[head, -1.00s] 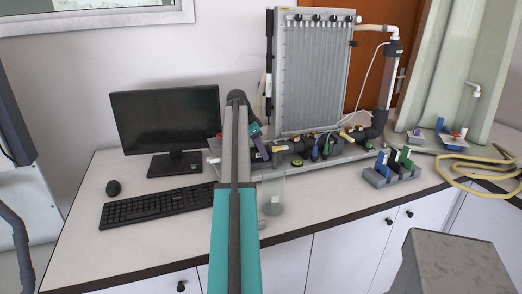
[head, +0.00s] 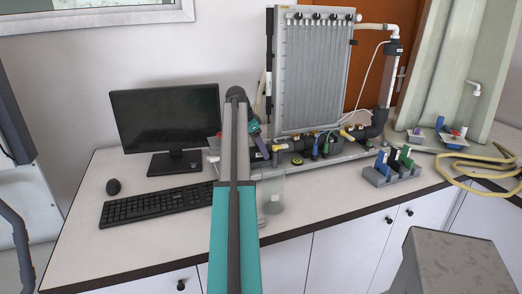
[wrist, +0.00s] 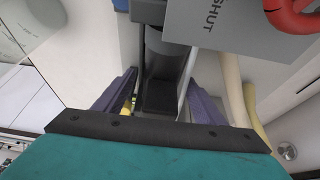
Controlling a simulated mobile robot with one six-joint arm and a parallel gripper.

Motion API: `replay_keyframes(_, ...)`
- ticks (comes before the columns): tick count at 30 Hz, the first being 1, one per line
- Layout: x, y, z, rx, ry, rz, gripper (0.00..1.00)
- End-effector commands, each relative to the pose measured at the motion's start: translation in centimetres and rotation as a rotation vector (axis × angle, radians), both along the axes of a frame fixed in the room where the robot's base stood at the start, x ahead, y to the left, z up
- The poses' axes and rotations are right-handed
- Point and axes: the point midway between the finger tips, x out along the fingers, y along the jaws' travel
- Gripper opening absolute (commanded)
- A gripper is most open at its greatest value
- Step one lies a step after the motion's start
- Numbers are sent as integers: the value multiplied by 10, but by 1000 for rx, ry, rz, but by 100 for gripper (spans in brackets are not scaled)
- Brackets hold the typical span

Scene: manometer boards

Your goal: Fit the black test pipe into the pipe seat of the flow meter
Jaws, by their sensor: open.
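My gripper (wrist: 160,84) is open, with its two purple fingers apart on either side of a dark grey and black part (wrist: 160,97) in the wrist view. I cannot tell whether this part is the black test pipe or a part of the flow meter. In the head view, the flow meter (head: 345,150) runs along the bench below the manometer board, with black pipe sections and brass fittings. A purple finger of my gripper (head: 254,127) shows at its left end; my arm hides part of that end. The pipe seat cannot be made out clearly.
A small grey rack (head: 378,180) with blue, black, white and green pieces stands on the bench at right. A clear beaker (head: 272,195) stands near the front edge. A monitor (head: 165,120) and keyboard (head: 155,206) are at left. A yellow hose (head: 480,165) lies far right.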

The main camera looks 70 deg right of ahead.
Motion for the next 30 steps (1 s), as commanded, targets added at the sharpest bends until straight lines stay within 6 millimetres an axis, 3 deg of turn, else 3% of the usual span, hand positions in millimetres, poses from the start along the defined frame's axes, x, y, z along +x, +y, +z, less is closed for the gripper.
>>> replay_keyframes(21,32,24,95,-2,-1,2,64)
replay_keyframes(30,38,31,119,-1,0,0,64)
